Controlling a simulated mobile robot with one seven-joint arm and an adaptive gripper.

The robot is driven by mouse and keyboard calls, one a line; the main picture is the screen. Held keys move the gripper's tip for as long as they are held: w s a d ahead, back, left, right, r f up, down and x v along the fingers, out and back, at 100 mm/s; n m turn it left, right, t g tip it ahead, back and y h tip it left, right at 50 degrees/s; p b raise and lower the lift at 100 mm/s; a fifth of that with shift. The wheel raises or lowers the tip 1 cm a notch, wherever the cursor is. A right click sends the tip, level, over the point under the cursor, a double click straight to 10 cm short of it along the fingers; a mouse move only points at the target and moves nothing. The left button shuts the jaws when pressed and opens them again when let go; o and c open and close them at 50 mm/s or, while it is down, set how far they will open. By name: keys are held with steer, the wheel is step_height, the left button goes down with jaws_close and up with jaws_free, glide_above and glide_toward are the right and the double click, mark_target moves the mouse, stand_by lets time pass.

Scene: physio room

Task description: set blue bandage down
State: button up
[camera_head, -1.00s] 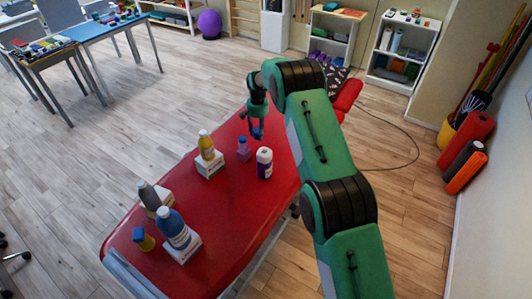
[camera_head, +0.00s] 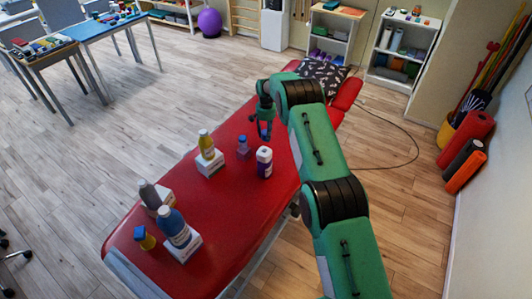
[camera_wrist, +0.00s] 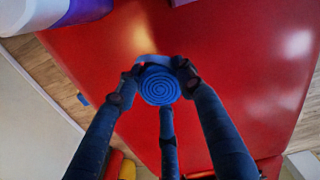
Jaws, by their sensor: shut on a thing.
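The blue bandage (camera_wrist: 159,86) is a rolled coil, its spiral end facing the wrist camera. My gripper (camera_wrist: 157,76) is shut on it, with dark fingers on both sides and one below. Red table surface shows behind the roll; I cannot tell whether they touch. In the head view my gripper (camera_head: 265,132) is over the far half of the red treatment table (camera_head: 225,215), beyond the small bottles. Only a small blue bit of the bandage shows there between the fingers.
A white bottle with a purple label (camera_head: 264,162) and a small blue-purple bottle (camera_head: 243,147) stand nearest my gripper. A yellow bottle (camera_head: 206,145) stands on a white box. Several blue, grey and yellow items stand at the near end. A patterned pillow (camera_head: 322,75) lies at the far end.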

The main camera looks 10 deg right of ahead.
steer(key=shift+f, duration=3.15)
steer(key=shift+f, duration=0.1)
steer(key=shift+f, duration=1.75)
steer(key=shift+f+b, duration=0.15)
steer(key=shift+b, duration=0.15)
steer(key=o, duration=1.1)
steer(key=shift+o, duration=0.2)
step_height(320, 180, up, 12)
steer(key=shift+r+p, duration=0.15)
steer(key=shift+p, duration=0.2)
